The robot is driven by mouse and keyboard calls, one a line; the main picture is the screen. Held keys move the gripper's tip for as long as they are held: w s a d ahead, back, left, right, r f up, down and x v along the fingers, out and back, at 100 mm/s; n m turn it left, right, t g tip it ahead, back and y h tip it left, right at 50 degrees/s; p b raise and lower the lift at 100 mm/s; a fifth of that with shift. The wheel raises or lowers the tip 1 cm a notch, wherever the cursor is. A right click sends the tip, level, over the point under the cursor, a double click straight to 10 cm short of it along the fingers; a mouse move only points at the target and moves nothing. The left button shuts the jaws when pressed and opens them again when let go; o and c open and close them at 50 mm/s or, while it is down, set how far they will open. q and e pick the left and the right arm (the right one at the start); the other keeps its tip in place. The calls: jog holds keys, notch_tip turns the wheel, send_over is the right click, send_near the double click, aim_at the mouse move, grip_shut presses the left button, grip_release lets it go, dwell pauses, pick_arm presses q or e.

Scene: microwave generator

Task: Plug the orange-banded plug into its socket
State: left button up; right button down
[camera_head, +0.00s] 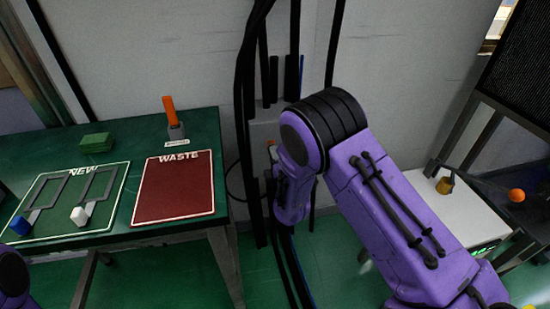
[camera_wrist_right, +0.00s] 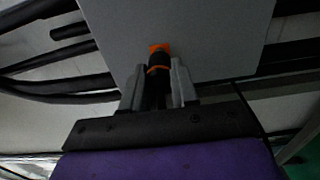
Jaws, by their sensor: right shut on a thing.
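My right gripper (camera_wrist_right: 158,88) is shut on a black plug with an orange band (camera_wrist_right: 158,69), seen in the right wrist view. The plug sits between the two grey fingers and points at a grey panel (camera_wrist_right: 215,35). An orange patch (camera_wrist_right: 160,48) shows on the panel just beyond the plug's tip, probably the socket's marking. The socket opening is hidden, and I cannot tell whether the plug touches it or has entered it. In the head view, my right arm covers most of the gripper and plug. My left gripper is not in view.
Black cables (camera_head: 245,110) hang down the wall beside my right arm. A green table (camera_head: 110,140) at left bears a red WASTE mat (camera_head: 178,190), a NEW area with blue (camera_head: 20,225) and white (camera_head: 79,216) pieces, and an orange-handled item (camera_head: 170,112). A white-topped table stands right.

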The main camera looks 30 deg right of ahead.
jog(key=shift+b+x, duration=0.3)
jog(key=shift+x, duration=0.65)
jog(key=c, duration=0.8)
grip_release()
